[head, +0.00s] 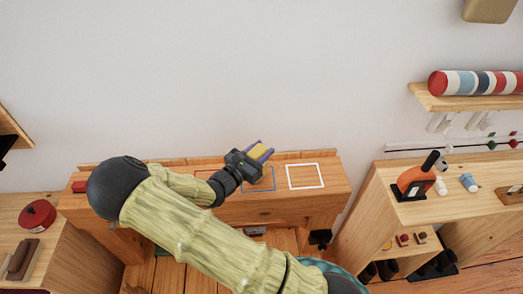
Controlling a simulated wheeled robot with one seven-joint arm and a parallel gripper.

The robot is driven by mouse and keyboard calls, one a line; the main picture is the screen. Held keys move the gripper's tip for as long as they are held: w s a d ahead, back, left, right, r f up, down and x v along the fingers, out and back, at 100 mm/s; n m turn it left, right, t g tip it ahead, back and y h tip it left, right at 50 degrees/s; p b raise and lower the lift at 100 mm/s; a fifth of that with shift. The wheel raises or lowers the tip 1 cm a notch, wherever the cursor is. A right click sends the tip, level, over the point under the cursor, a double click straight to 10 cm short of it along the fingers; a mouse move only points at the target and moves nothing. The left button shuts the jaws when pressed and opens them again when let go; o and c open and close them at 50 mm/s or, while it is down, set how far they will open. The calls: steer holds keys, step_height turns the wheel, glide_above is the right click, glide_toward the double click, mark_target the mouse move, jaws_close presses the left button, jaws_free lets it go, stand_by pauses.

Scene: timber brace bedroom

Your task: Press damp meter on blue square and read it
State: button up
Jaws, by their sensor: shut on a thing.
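My gripper (257,155) is shut on a yellow device with purple-grey sides, which looks like the damp meter (260,151). It is held over the wooden beam-like bench, near the upper edge of the blue square outline (271,188). The gripper and arm hide part of the blue square. I cannot tell whether the meter touches the wood. No reading can be made out on it. A white square outline (305,187) is to the right, and a red outline (205,171) is mostly hidden to the left.
The bench top (334,180) stands against a plain wall. A wooden shelf unit on the right holds an orange tool (414,180) and small items. A striped roll (480,83) lies on a shelf above. A round red tin (37,214) stands at the left.

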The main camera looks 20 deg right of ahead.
steer(key=shift+w+f, duration=0.1)
steer(key=shift+f, duration=0.4)
stand_by(0.8)
steer(key=shift+a, duration=0.1)
stand_by(0.3)
steer(key=shift+s+f, duration=0.1)
steer(key=shift+s, duration=0.1)
stand_by(0.5)
steer(key=shift+w+r+p, duration=0.1)
steer(key=shift+r+p, duration=3)
steer(key=shift+r, duration=0.55)
steer(key=shift+f, duration=0.1)
